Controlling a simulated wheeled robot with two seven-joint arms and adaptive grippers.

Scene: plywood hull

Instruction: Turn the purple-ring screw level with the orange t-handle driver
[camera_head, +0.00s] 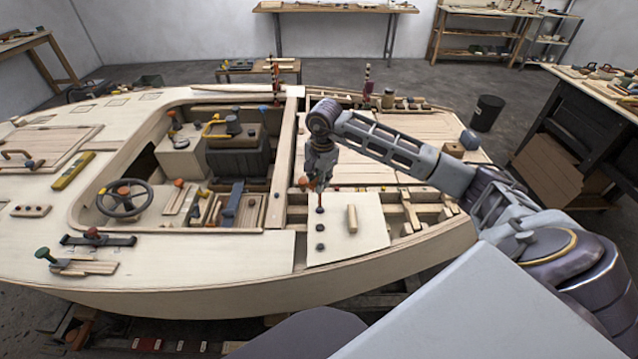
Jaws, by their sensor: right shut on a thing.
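My right gripper (320,177) reaches in from the right and points down over a pale panel (362,236) on the hull's near side. It is shut on the orange t-handle driver (319,198), whose shaft hangs roughly upright below the fingers. The driver's tip is at or just above the farthest of a short row of dark screw heads on the panel. Two more screw heads, a middle one (320,228) and a near one (320,247), show below it. The ring colours are too small to tell, so I cannot pick out the purple one. My left gripper is out of view.
A small wooden block (352,218) stands on the panel right of the screws. Open framing (412,212) lies further right. The cockpit with a steering wheel (124,198) is at left. A red-knobbed tool (94,233) and a green-knobbed tool (43,254) rest on the left deck.

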